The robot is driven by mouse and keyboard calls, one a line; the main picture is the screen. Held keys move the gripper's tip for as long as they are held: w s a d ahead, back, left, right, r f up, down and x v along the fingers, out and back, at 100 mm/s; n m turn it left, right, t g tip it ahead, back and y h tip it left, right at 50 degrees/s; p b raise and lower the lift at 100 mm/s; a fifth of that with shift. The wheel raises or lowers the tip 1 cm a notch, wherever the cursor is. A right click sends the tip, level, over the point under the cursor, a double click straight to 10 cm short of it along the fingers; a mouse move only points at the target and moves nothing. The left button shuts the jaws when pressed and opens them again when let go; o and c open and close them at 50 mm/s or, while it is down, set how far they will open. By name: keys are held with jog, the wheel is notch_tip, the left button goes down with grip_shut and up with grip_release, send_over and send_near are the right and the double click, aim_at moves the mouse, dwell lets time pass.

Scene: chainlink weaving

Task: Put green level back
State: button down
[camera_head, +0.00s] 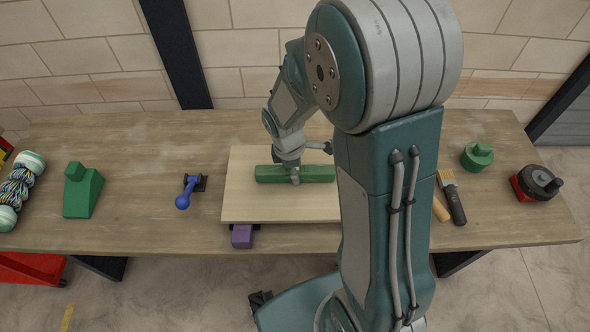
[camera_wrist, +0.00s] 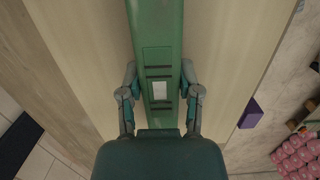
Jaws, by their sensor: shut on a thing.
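The green level (camera_head: 318,173) is a long green bar lying along the pale wooden board (camera_head: 240,205) on the table. My gripper (camera_head: 294,172) is above the board, shut on the level near its middle. In the wrist view the level (camera_wrist: 156,40) runs up the picture with a pale label and dark slots on its face. The fingers of my gripper (camera_wrist: 160,95) stand on either side of it. My arm hides the right part of the board and may hide the level's right end. I cannot tell whether the level touches the board.
A purple block (camera_head: 242,236) is at the board's front edge. A blue-handled tool (camera_head: 188,191) and a green wedge-shaped block (camera_head: 82,190) lie left. A brush (camera_head: 450,195), a green round piece (camera_head: 477,156) and a red-black tool (camera_head: 536,183) are right. Bare table separates these.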

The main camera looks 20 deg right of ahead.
jog(key=shift+f, duration=0.1)
jog(key=shift+c, duration=1.5)
grip_release()
jog(key=r, duration=0.3)
jog(key=a+r, duration=0.1)
jog(key=r, duration=0.6)
jog(key=shift+w+a+r, duration=0.2)
jog(key=shift+r, duration=0.05)
jog(key=s+d+r+m+t+y, duration=0.1)
jog(key=s+r+m+t, duration=0.5)
jog(key=s+r+m, duration=0.7)
jog(key=shift+s+d+m, duration=0.15)
jog(key=shift+s+m, duration=0.55)
jog(key=shift+s, duration=0.1)
